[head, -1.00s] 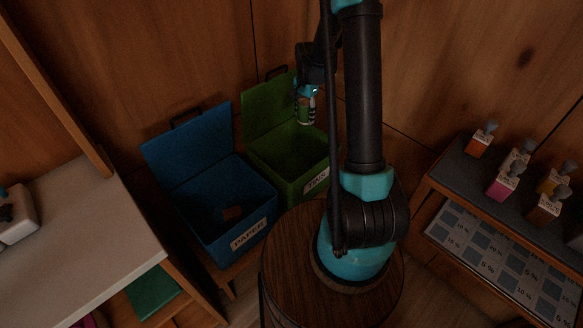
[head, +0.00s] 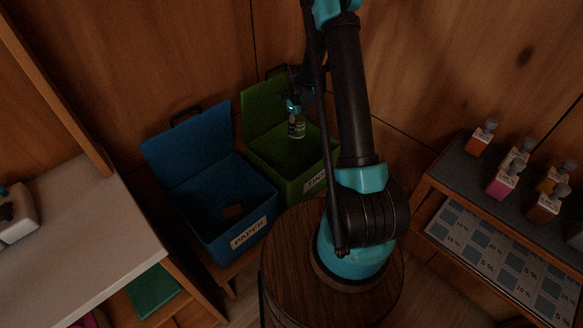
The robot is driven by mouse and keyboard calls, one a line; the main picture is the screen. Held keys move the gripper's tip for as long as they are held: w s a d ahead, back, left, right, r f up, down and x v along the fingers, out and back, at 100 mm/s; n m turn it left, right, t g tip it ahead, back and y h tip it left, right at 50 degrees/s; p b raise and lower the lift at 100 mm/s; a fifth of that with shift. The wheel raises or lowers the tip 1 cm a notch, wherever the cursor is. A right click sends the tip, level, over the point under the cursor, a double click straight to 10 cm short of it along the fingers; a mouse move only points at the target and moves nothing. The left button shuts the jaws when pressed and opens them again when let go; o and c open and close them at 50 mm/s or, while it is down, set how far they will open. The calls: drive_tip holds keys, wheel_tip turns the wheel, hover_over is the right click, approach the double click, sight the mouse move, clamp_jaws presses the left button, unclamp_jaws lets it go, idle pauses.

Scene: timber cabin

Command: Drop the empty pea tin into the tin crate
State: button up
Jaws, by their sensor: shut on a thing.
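The pea tin (head: 297,130) is a small tin with a green and pale label. My gripper (head: 295,108) is shut on it and holds it roughly upright, over the green tin crate (head: 317,186). The crate has its lid raised at the back and a white label reading TINS on its front. In the picture the tin shows against the crate's opening and the foot of its lid. How far it hangs above the crate floor I cannot tell. My fingertips are small and dark in this view, and part of the crate's right side is hidden behind my arm.
A blue crate labelled PAPER (head: 210,222) stands open left of the green one, with a small brown piece inside. A pale counter (head: 75,235) is at the left. A shelf (head: 460,165) with several bottles is at the right. The wooden wall is close behind the crates.

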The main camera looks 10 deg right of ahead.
sight(298, 117)
drive_tip(key=shift+f, duration=2.5)
drive_tip(key=o, duration=1.2)
wheel_tip(298, 117, up, 12)
